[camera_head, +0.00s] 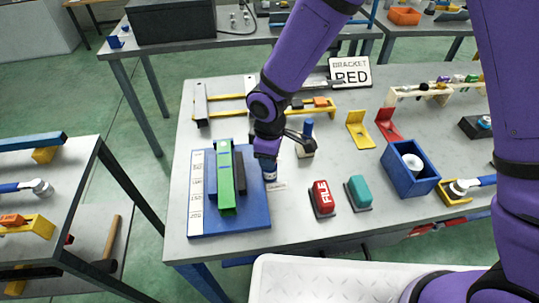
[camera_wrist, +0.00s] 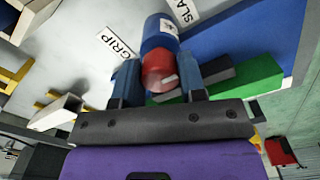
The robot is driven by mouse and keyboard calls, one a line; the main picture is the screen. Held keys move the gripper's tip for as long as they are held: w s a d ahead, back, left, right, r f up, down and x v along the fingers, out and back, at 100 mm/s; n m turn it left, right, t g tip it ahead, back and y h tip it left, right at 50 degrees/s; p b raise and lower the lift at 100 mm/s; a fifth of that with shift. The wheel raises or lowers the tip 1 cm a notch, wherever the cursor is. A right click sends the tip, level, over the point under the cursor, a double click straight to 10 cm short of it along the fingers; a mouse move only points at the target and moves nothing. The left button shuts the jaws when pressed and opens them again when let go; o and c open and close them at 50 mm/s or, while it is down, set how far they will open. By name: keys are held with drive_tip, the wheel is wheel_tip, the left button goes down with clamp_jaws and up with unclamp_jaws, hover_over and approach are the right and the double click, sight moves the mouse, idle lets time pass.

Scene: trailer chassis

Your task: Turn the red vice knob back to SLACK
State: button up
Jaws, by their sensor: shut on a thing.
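The red knob (camera_wrist: 159,72) sits at the end of a round blue body (camera_wrist: 160,35) in the wrist view. My gripper (camera_wrist: 157,80) has one blue finger on each side of the knob and is shut on it. A pale mark shows on the knob's right side. The GRIP label (camera_wrist: 118,42) is to the left of the body, and the partly cut-off SLACK label (camera_wrist: 184,9) is to the upper right. In the head view my gripper (camera_head: 268,152) points down beside the blue board, and it hides the red knob.
A blue board (camera_head: 248,219) with a green bar (camera_head: 224,178) lies close to the left of my gripper. A small block with a blue peg (camera_head: 307,130) stands close on the right. A red FILE block (camera_head: 321,197) and a teal block (camera_head: 358,191) stand further right.

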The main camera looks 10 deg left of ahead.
idle(0.3)
drive_tip(key=o, duration=0.9)
drive_tip(key=shift+o, duration=0.2)
drive_tip(key=shift+r, duration=0.1)
wheel_tip(320, 180, up, 11)
idle(0.3)
